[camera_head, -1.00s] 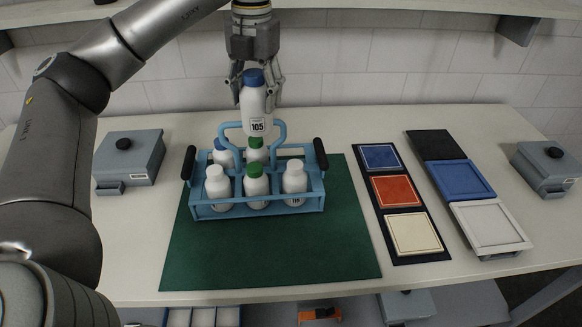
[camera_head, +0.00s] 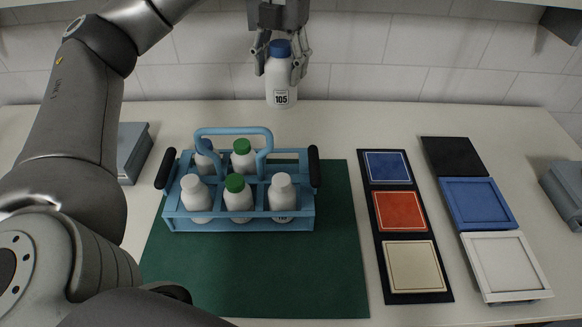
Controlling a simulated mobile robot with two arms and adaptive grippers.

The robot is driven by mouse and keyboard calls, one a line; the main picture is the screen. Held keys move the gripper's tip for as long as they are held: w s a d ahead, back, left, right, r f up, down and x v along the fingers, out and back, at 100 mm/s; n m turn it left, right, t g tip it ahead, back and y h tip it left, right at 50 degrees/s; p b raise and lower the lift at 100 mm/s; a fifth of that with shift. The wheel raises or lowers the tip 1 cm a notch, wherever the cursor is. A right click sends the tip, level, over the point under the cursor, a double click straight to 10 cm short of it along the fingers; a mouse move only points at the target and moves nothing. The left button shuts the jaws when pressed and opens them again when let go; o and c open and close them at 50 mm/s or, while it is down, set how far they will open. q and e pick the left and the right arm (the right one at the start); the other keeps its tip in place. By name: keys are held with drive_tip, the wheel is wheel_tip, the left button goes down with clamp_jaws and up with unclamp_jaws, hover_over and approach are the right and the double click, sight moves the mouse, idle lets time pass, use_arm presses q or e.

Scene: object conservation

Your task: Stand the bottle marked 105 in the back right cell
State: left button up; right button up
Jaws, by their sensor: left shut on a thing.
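My left gripper (camera_head: 281,62) points down and is shut on the white bottle marked 105 (camera_head: 280,85), just below its blue cap. The bottle is upright and appears in the air above and behind the blue rack (camera_head: 240,225), toward its right side. The rack's back right cell (camera_head: 289,166) looks empty. The back left cell holds a white bottle (camera_head: 207,163), partly hidden by the handle; the back middle one holds a green-capped bottle (camera_head: 243,160). The front row holds a white-capped (camera_head: 196,198), a green-capped (camera_head: 238,199) and another white-capped bottle (camera_head: 282,197). My right gripper is not in view.
The rack stands on a green mat (camera_head: 255,280), with its handle (camera_head: 232,131) rising above the middle. To the right lie a black strip of coloured squares (camera_head: 371,235) and several trays (camera_head: 478,203). Grey boxes (camera_head: 133,150) stand at both sides.

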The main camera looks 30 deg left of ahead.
sight(278, 99)
use_arm(q)
drive_tip(key=f+b, duration=0.1)
drive_tip(key=f, duration=0.2)
drive_tip(key=shift+w, duration=0.2)
drive_tip(key=f+b, duration=0.1)
drive_tip(key=s+f, duration=0.1)
drive_tip(key=f, duration=0.1)
drive_tip(key=f+b, duration=0.1)
drive_tip(key=shift+s+f+b, duration=0.15)
drive_tip(key=shift+s+b, duration=0.15)
drive_tip(key=f, duration=1.6)
drive_tip(key=shift+w, duration=0.3)
drive_tip(key=shift+f, duration=0.3)
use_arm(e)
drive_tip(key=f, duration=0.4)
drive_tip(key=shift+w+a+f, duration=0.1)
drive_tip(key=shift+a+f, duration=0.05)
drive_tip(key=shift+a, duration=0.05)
